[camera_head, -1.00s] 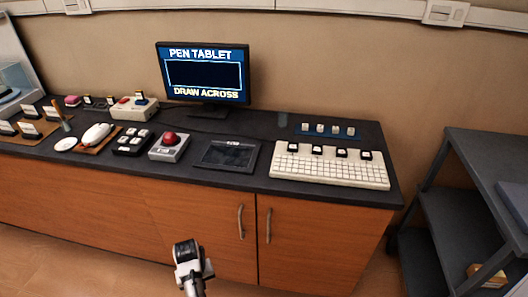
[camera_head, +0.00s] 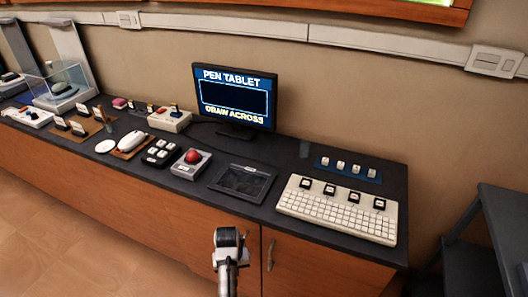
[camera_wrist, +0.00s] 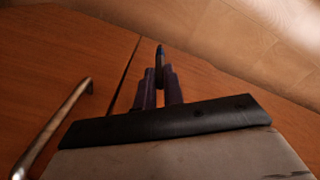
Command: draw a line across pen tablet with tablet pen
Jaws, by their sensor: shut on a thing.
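The pen tablet (camera_head: 242,180) is a flat black slab on the dark counter, between the red-ball device and the white keyboard. The monitor (camera_head: 235,95) behind it reads "PEN TABLET" and "DRAW ACROSS" around an empty dark box. In the wrist view my gripper (camera_wrist: 160,88) is shut on a thin dark object, the tablet pen (camera_wrist: 160,55), whose end sticks out past the fingers. The gripper is in front of the wooden cabinet, apart from the tablet. In the head view my arm's end is at the lower middle and the pen cannot be made out.
The red-ball device (camera_head: 192,162) is left of the tablet, and the keyboard (camera_head: 338,210) with small black blocks is right of it. A cabinet handle (camera_wrist: 55,125) is close at left in the wrist view. A dark shelf cart (camera_head: 490,235) stands at right.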

